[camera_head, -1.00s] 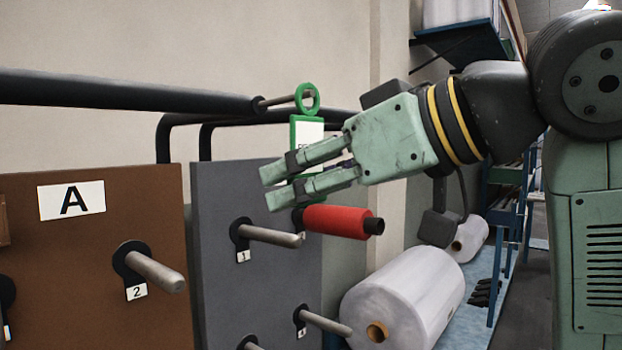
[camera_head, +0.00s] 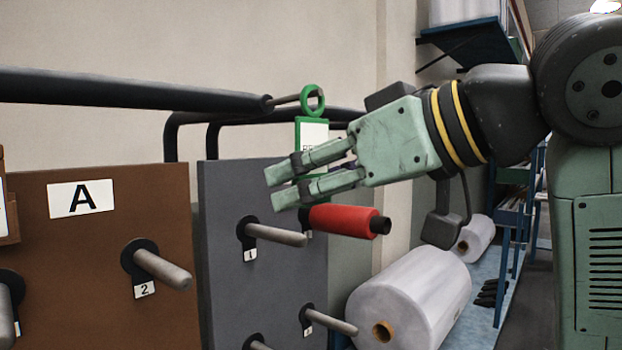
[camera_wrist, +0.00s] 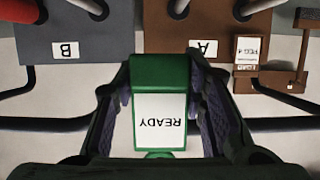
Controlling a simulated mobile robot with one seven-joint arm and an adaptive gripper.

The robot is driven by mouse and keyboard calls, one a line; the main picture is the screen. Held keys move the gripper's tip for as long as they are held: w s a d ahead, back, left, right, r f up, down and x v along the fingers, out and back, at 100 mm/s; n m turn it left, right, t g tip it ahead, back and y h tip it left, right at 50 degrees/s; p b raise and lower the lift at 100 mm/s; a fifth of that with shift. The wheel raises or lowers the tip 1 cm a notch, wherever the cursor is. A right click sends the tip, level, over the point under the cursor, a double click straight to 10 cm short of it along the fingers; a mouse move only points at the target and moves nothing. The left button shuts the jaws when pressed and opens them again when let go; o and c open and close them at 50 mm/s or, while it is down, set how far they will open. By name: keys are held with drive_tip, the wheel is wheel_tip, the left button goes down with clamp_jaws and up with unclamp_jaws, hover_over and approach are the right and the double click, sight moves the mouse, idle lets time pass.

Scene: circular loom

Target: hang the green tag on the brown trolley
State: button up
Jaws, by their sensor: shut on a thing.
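The green tag (camera_head: 312,132) has a green ring (camera_head: 312,100) on top and a white card. In the wrist view the tag (camera_wrist: 161,103) reads READY upside down between my fingers. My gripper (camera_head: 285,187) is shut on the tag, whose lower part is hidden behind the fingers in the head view. The brown trolley (camera_head: 105,250) bears a white A sign. A thin grey pin (camera_head: 286,99) juts from the end of a black bar (camera_head: 130,92). Its tip shows within the ring's opening; I cannot tell how far it passes through.
A grey trolley (camera_head: 225,270) with pegs stands beside the brown one. A red spool (camera_head: 345,221) shows just below my fingers. A brown stand with a PEG card (camera_wrist: 248,50) is near the A sign. A large white roll (camera_head: 410,300) lies at lower right.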

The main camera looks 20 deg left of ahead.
drive_tip(key=shift+f, duration=0.1)
drive_tip(key=o, duration=1.4)
drive_tip(key=shift+c, duration=0.2)
drive_tip(key=p+v, duration=0.2)
drive_tip(key=v, duration=0.7)
drive_tip(key=shift+f+p, duration=0.3)
drive_tip(key=shift+s, duration=0.1)
